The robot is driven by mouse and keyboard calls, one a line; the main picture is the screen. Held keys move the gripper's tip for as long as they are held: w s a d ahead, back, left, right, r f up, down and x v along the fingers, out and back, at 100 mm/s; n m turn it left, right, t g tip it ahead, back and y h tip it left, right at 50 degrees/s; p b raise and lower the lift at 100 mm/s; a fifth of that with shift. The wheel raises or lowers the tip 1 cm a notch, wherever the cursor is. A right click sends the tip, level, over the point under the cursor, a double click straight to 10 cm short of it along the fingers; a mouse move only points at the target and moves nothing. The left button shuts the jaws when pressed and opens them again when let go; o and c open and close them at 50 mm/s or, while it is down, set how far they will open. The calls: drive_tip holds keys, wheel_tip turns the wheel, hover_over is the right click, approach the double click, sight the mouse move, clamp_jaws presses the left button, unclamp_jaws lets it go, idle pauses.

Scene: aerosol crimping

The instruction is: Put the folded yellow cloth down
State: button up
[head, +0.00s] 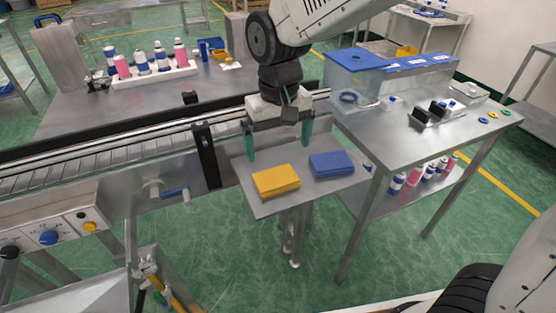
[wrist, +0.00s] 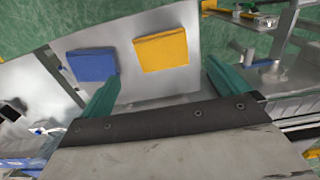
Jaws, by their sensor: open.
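The folded yellow cloth (head: 276,181) lies flat on a small metal shelf (head: 262,208), near its left front part. It also shows in the wrist view (wrist: 161,50), beyond and between my fingers. A folded blue cloth (head: 332,164) lies to its right on the same shelf, apart from it. My gripper (head: 279,150) is open and empty, with its green fingers spread wide above the back of the shelf. In the wrist view my fingers (wrist: 165,90) touch neither cloth.
A conveyor (head: 120,155) runs along the shelf's back left. A metal table (head: 440,140) with a blue-lidded clear box (head: 352,80) stands close on the right, with bottles (head: 413,176) on its lower shelf. A control panel (head: 50,230) is at the left front.

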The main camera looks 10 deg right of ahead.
drive_tip(key=s+d+r+m, duration=0.1)
drive_tip(key=s+d+r, duration=0.25)
drive_tip(key=d, duration=0.35)
drive_tip(key=s+d+r+m, duration=0.1)
drive_tip(key=s+d+r, duration=0.25)
drive_tip(key=d, duration=0.25)
drive_tip(key=s+d+m+t, duration=0.1)
drive_tip(key=s+d, duration=0.6)
drive_tip(key=s, duration=0.4)
drive_tip(key=shift+s+d+f, duration=0.15)
drive_tip(key=shift+s+f, duration=0.2)
drive_tip(key=shift+f, duration=0.1)
